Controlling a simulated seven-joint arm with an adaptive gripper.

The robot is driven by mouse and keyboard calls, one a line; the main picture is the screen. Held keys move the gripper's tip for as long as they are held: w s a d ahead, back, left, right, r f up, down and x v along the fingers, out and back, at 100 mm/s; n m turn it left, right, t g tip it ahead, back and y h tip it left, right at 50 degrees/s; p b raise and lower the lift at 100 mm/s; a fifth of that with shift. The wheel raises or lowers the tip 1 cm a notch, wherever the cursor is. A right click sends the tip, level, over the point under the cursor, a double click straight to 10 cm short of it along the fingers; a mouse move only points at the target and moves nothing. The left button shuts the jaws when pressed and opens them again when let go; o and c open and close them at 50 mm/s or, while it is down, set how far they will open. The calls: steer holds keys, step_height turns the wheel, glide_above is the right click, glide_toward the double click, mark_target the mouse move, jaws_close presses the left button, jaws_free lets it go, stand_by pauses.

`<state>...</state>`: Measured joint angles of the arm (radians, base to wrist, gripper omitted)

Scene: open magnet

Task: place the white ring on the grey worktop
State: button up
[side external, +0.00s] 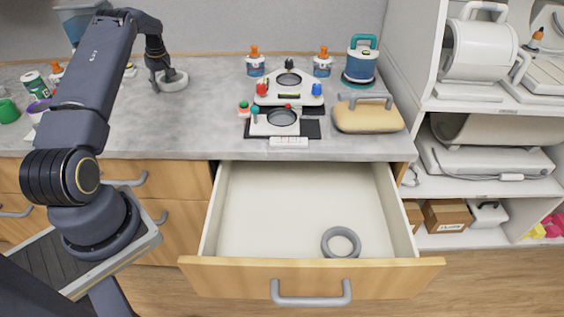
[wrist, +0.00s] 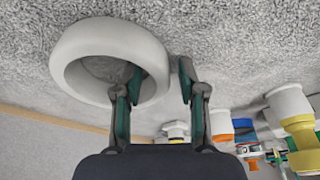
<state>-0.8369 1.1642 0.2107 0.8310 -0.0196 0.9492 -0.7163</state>
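The white ring (wrist: 115,38) rests on the grey worktop (side external: 215,105), at the back left in the side view, where it appears small (side external: 177,83) beside my gripper (side external: 160,73). In the wrist view my gripper (wrist: 160,76) has its fingers spread. The left finger overlaps the ring's hole and the right finger is outside the ring, with part of the ring's wall between them. A small gap shows between the ring and the right finger, so the gripper looks open. The ring appears flat on the worktop.
An open drawer (side external: 290,215) below the worktop holds a darker grey ring (side external: 328,250). Bottles, a scale-like device (side external: 288,92) and a yellow case (side external: 368,116) stand on the right. Cups and cans (side external: 33,83) stand at the left. The middle worktop is clear.

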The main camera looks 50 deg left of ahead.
steer(key=v, duration=1.4)
steer(key=w+d+r+m+t, duration=0.1)
steer(key=d+r+m, duration=0.3)
steer(key=d, duration=0.5)
steer(key=d+r+m+t+h, duration=0.1)
steer(key=d+r, duration=0.4)
steer(key=d, duration=0.4)
steer(key=w+d+r+m+t, duration=0.1)
steer(key=d+r+m, duration=0.3)
steer(key=d, duration=0.5)
steer(key=s+d+f+m+t+h, duration=0.2)
steer(key=s+d+m, duration=0.7)
steer(key=s+d, duration=0.8)
steer(key=d, duration=0.4)
steer(key=shift+s+d+f+m+t, duration=0.3)
steer(key=shift+s+d+f+t, duration=0.05)
steer(key=shift+f+t, duration=0.05)
steer(key=shift+c, duration=0.2)
